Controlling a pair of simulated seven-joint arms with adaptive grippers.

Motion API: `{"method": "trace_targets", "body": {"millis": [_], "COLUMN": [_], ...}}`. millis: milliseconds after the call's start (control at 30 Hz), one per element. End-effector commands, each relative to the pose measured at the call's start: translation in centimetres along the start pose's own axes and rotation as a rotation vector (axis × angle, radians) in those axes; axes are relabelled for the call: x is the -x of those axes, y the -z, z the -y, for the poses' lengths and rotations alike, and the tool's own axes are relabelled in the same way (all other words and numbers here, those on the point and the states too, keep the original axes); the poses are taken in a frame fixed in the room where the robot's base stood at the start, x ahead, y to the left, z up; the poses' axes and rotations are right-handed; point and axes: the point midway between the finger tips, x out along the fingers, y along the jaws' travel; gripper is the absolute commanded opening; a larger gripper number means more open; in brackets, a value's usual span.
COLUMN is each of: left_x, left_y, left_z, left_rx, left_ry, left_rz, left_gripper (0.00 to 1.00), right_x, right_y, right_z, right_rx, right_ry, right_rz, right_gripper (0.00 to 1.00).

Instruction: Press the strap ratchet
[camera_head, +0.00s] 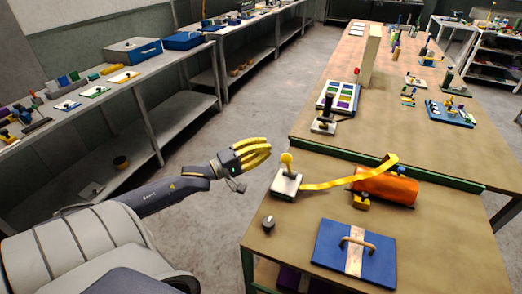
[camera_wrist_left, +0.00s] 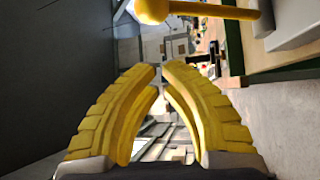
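The strap ratchet (camera_head: 287,185) stands near the left edge of the near table, a pale block with a yellow ball-topped lever (camera_head: 287,160) standing up from it. A yellow strap (camera_head: 335,182) runs from it to an orange roll (camera_head: 386,188). My left gripper (camera_head: 268,150) is just left of the lever, off the table edge, apart from it. In the left wrist view, its yellow fingertips (camera_wrist_left: 161,68) nearly meet with nothing between them, and the lever's yellow ball (camera_wrist_left: 153,9) shows at the top. My right gripper is not in view.
A blue plate with a handle (camera_head: 333,253) lies at the near table's front, with a small dark knob (camera_head: 268,222) to its left. A tray of coloured squares (camera_head: 339,97) stands on the table behind. Shelves line the left wall. Bare table lies at the right.

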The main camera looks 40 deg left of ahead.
Motion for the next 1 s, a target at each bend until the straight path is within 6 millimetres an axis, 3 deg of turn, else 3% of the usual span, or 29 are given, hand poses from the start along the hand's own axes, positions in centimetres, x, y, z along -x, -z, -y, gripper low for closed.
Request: {"method": "trace_targets", "body": {"millis": [400, 700, 1000], "left_x": [-4.7, -7.2, -5.6], "left_y": [0.0, 0.0, -2.0], "left_z": [-0.1, -0.1, 0.1], "left_rx": [-0.003, -0.002, 0.000], "left_ry": [-0.003, -0.002, 0.001], "left_rz": [0.000, 0.000, 0.001], "left_gripper": [0.00, 0.00, 0.00], "right_x": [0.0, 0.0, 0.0], "right_y": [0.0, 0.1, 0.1], "right_z": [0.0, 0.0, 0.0], "right_rx": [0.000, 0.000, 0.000], "right_ry": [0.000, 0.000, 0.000], "right_rz": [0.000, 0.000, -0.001], "right_gripper": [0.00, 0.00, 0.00]}}
